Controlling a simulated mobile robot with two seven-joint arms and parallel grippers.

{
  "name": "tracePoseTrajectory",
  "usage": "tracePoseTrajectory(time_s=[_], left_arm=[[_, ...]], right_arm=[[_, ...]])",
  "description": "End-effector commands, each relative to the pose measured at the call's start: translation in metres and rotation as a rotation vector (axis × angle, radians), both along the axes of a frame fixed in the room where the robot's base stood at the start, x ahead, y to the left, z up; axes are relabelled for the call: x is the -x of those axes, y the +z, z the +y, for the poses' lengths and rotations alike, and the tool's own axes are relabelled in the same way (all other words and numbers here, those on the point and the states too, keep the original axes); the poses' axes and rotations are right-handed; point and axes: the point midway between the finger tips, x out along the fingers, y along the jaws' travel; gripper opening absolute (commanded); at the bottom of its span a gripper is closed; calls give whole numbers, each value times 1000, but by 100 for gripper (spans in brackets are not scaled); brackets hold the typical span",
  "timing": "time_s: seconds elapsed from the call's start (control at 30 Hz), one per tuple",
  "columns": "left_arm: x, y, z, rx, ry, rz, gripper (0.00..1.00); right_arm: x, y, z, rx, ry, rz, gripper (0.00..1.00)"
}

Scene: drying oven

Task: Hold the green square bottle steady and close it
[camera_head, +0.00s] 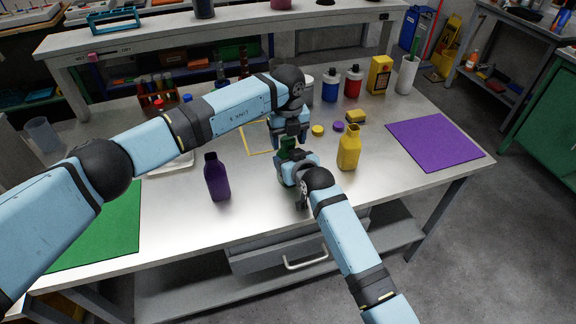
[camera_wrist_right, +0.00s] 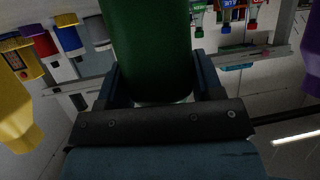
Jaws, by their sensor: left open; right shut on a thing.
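The green bottle (camera_head: 288,145) is mostly hidden between my two grippers in the head view. The right wrist view shows its green body (camera_wrist_right: 150,50) large between the fingers. My right gripper (camera_head: 288,160) is shut on it and holds it from the front; its fingers also show in the wrist view (camera_wrist_right: 158,90). My left gripper (camera_head: 289,137) is open, directly above the bottle and pointing down at its top. The bottle's neck and any green cap are hidden, so I cannot tell whether a cap sits on it.
A purple bottle (camera_head: 217,178) stands to the left and a yellow bottle (camera_head: 348,148) to the right. A yellow cap (camera_head: 317,130) and a purple cap (camera_head: 338,127) lie behind. A purple mat (camera_head: 434,141) lies right, a green mat (camera_head: 105,228) left. The front table middle is bare.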

Motion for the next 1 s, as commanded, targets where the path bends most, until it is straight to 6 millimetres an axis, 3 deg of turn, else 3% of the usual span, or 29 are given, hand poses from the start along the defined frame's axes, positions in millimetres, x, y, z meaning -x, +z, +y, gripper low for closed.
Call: tracePoseTrajectory(time_s=[0.23, 0.47, 0.7, 1.0], left_arm=[[0, -1, 0, 0, 0, 0, 63], [0, 0, 0, 0, 0, -1, 13], [0, 0, 0, 0, -18, -1, 12], [0, -1, 1, -1, -279, -1, 12]], right_arm=[[0, 0, 0, 0, 0, 0, 0], [0, 0, 0, 0, 0, 0, 0], [0, 0, 0, 0, 0, 0, 0], [0, 0, 0, 0, 0, 0, 0]])
